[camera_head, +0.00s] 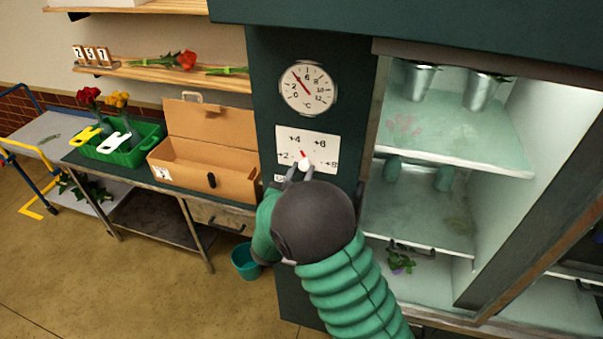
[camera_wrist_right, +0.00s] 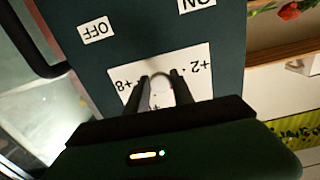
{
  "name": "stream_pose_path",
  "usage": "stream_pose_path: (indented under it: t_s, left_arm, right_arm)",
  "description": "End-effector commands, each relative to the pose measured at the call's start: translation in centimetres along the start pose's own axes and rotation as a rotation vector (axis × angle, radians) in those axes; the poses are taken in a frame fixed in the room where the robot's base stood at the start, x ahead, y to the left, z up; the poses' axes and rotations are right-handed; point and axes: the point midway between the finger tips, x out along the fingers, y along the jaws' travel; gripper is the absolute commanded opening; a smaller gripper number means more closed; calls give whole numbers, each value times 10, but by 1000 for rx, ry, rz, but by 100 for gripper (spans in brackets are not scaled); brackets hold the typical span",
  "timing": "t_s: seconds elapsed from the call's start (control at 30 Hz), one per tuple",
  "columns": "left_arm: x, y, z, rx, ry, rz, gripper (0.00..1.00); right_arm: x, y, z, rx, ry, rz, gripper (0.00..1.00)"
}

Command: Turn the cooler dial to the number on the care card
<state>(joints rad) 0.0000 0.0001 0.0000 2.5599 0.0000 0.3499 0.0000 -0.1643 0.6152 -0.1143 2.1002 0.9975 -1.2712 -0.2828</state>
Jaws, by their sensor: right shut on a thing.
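The cooler dial is a white knob (camera_head: 305,164) with a red pointer, set on a white plate (camera_head: 322,144) marked +2, +4, +6 and +8. The pointer tilts up and slightly left, close to +4. My right gripper (camera_head: 297,173) is shut on the knob. In the right wrist view the gripper (camera_wrist_right: 160,82) has its fingers on both sides of the white knob (camera_wrist_right: 161,95). A round thermometer gauge (camera_head: 308,88) in °C hangs above the plate. No care card can be made out for certain. My left gripper is not in view.
The cooler's open shelves (camera_head: 455,140) stand right of the panel, holding metal buckets. On the left, a workbench (camera_head: 135,178) carries an open cardboard box (camera_head: 215,163) and a green crate (camera_head: 135,150) with flowers and tags. A teal bucket (camera_head: 246,262) stands on the floor.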

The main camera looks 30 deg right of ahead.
Motion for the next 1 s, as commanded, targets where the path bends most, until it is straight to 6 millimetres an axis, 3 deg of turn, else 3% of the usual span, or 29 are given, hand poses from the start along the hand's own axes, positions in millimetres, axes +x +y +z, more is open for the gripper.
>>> stream_pose_path:
  t_s: [0.27,1.0]
  left_arm:
    - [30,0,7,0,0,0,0]
    - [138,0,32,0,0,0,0]
  right_arm:
    - [0,-1,5,161,4,-1,0]
    - [0,-1,7,855,3,-1,0]
